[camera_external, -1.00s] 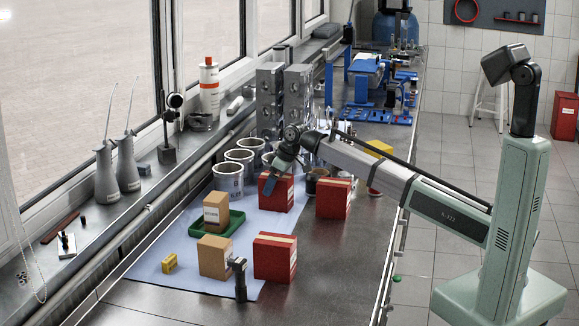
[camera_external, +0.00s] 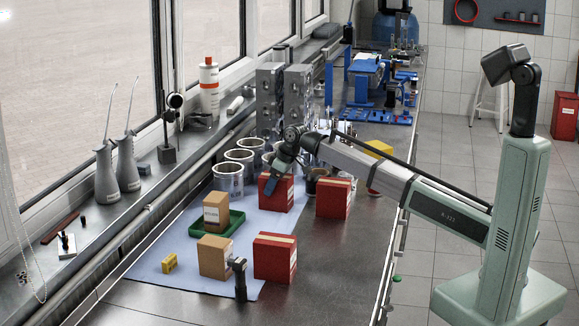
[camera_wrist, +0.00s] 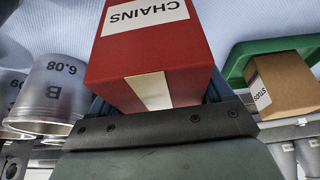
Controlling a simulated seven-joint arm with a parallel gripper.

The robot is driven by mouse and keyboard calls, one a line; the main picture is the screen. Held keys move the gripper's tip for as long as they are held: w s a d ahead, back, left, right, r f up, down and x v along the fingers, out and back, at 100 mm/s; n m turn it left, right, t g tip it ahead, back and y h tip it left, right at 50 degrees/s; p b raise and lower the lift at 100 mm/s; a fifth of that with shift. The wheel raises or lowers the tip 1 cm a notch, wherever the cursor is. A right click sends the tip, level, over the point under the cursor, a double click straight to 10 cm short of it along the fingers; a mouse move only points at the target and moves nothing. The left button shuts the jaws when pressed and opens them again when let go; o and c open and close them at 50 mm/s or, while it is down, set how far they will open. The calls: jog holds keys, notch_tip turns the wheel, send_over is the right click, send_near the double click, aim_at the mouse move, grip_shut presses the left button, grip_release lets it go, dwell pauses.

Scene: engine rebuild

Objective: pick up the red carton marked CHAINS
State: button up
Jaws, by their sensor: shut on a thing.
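The red carton marked CHAINS (camera_wrist: 151,50) fills the upper middle of the wrist view, its white label upside down and a pale tape strip on its near face. My gripper (camera_wrist: 155,100) is shut on it, with the jaws on either side of the carton. In the external view the same red carton (camera_external: 277,196) is at the far end of the pale blue mat (camera_external: 160,266), partly hidden by my gripper (camera_external: 275,178). I cannot tell whether it is clear of the mat.
Two other red cartons stand nearby, one on the right (camera_external: 333,198) and one in front (camera_external: 275,257). A green tray (camera_external: 232,227) holds a brown carton (camera_external: 216,211). Grey cylinders (camera_external: 228,180) stand left of my gripper. Another brown carton (camera_external: 214,257) stands on the mat.

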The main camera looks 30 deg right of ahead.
jog(key=c, duration=0.5)
